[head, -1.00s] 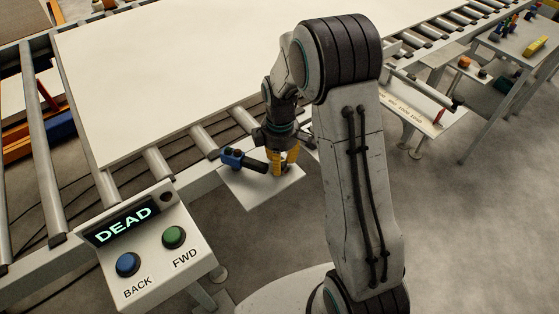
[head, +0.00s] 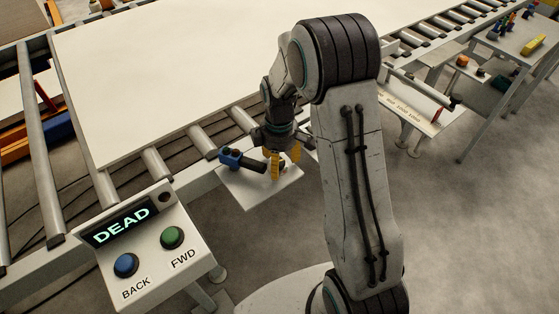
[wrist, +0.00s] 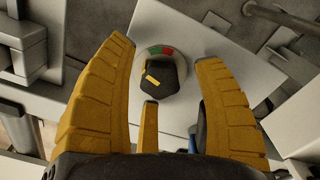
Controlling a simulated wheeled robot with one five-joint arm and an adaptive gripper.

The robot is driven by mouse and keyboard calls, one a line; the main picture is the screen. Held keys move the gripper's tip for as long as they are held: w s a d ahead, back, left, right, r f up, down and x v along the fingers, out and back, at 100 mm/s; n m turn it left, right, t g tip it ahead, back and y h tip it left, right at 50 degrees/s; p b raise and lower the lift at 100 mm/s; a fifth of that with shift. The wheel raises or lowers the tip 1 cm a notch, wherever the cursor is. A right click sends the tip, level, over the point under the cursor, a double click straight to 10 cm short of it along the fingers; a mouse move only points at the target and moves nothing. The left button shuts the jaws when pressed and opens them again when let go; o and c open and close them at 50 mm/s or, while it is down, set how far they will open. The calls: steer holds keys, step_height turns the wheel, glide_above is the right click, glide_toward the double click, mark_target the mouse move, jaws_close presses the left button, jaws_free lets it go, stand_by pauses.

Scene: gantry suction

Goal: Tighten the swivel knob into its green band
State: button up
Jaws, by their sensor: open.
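The swivel knob (wrist: 166,76) is dark with a yellow mark on its left side. It stands on a round pale dial (wrist: 143,60) in the wrist view, on a light plate (wrist: 210,45). A green band (wrist: 168,51) and a red band (wrist: 154,51) lie on the dial's upper edge, and the yellow mark is not at the green one. My gripper (head: 283,168) is over the plate beside the conveyor in the head view. Its yellow fingers are open, and in the wrist view (wrist: 168,85) they stand on either side of the knob. I cannot tell whether any finger touches it.
A blue and black handle (head: 240,160) sticks out just left of my gripper. A control box (head: 150,245) reading DEAD stands in front, with blue and green buttons. A large white panel (head: 170,70) lies on the conveyor rollers. Open floor lies to the right.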

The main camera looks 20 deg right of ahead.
step_height(320, 180, up, 12)
stand_by(0.7)
